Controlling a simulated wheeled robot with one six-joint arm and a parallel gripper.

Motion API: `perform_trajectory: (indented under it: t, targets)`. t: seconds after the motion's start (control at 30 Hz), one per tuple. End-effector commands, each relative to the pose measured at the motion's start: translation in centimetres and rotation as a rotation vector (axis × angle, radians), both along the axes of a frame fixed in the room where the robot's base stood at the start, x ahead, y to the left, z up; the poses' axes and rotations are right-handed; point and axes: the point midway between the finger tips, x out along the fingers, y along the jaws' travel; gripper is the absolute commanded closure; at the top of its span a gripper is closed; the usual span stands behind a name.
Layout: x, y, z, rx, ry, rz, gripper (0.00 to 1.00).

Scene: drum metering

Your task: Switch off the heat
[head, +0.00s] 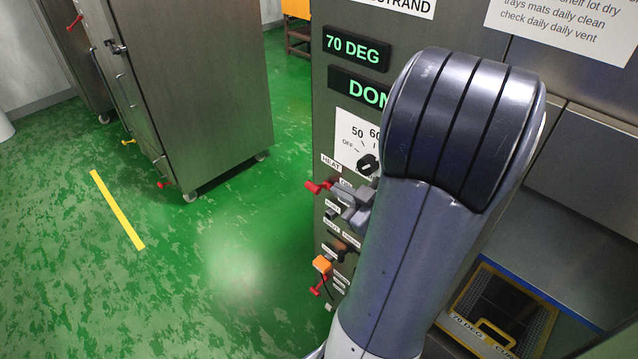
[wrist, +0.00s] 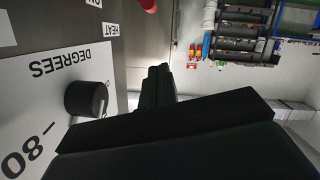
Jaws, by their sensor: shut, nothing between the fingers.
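The HEAT label (head: 331,163) is on the grey machine's front, with a red-ended switch (head: 318,187) sticking out just below it. In the wrist view the HEAT label (wrist: 111,30) appears turned, and a red knob (wrist: 148,5) shows at the top edge. My gripper (head: 345,197) is shut and empty, right beside the red switch in the head view; I cannot tell whether they touch. In the wrist view my closed fingers (wrist: 158,72) lie below the red knob in the picture. My arm hides part of the panel.
A black DEGREES dial knob (wrist: 86,99) is left of my fingers. Displays read "70 DEG" (head: 356,49) and, partly hidden, "DON" (head: 365,92). Lower on the panel are an orange part (head: 321,264) and another red handle (head: 317,288). Green floor is clear at left, before a steel cabinet (head: 195,90).

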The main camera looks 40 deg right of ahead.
Motion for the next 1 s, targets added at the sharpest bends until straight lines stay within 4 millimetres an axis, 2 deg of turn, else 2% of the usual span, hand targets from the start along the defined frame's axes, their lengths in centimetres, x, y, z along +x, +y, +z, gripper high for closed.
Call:
perform_trajectory:
  t: [0.27, 0.8, 1.0]
  targets:
    - [1.9, 0.2, -0.5, -0.001, -0.001, 0.005, 1.0]
    - [10.1, 0.8, -2.4, 0.001, 0.001, 0.005, 1.0]
    - [9.8, -0.3, -4.8, 0.002, 0.003, -0.003, 1.0]
